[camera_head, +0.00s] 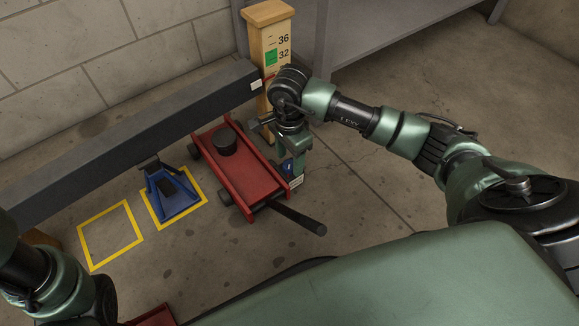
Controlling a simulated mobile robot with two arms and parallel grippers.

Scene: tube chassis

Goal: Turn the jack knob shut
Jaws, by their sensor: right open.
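A red floor jack (235,172) with a round black saddle (224,141) stands on the concrete floor in the head view. Its black handle (298,217) points to the lower right. My right gripper (294,170) points down at the right side of the jack, close to its frame, and is open. I cannot tell whether it touches the jack. The jack knob cannot be made out; the gripper covers part of that side. Part of my left arm shows at the lower left, but its gripper is not in view.
A blue jack stand (172,190) stands in a yellow square; another yellow square (95,217) is empty. Open floor lies right of the jack.

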